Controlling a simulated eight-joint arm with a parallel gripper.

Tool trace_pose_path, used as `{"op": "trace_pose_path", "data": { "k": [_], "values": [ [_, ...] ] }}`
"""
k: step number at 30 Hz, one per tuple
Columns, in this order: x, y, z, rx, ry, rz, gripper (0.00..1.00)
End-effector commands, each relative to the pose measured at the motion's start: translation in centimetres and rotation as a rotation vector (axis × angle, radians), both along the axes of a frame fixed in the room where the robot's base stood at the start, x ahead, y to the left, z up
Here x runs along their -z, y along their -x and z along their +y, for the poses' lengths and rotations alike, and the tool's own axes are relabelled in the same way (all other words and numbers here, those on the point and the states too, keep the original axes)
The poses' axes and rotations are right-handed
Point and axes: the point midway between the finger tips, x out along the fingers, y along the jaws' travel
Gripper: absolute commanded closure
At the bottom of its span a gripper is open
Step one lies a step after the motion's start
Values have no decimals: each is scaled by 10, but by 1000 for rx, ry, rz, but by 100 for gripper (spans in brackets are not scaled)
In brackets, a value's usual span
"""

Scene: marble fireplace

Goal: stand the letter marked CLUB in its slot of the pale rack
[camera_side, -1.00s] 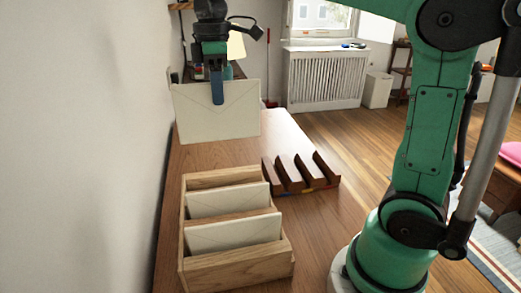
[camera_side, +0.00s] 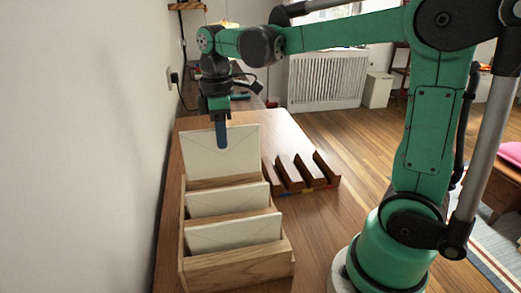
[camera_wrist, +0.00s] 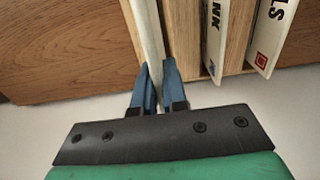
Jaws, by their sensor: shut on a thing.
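My gripper (camera_side: 222,138) is shut on the upper edge of a cream letter (camera_side: 205,158), held upright over the far end of the pale rack (camera_side: 250,266). The blue fingertips (camera_wrist: 158,90) pinch the letter's thin edge (camera_wrist: 148,35) in the wrist view, with pale wood on both sides of it. In the side view its lower edge meets the rack's far part; I cannot tell how far down it sits. Its marking is not visible. Two other letters stand in the nearer slots, one (camera_side: 225,200) behind the other (camera_side: 235,234); their wrist-view markings are partly cut off, ending "NK" and "LS".
A dark brown slotted rack (camera_side: 303,170) stands empty to the right of the pale rack on the wooden table (camera_side: 265,128). A white wall (camera_side: 80,150) runs close along the left. The table beyond the racks is clear.

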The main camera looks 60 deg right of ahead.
Motion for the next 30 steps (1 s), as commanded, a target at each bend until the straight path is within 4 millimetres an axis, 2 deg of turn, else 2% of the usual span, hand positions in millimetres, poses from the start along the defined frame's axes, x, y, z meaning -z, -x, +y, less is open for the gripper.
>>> {"op": "trace_pose_path", "data": {
  "k": [16,30],
  "values": [
    [0,0,0,0,0,0,100],
    [14,0,0,0,0,0,100]
  ]
}}
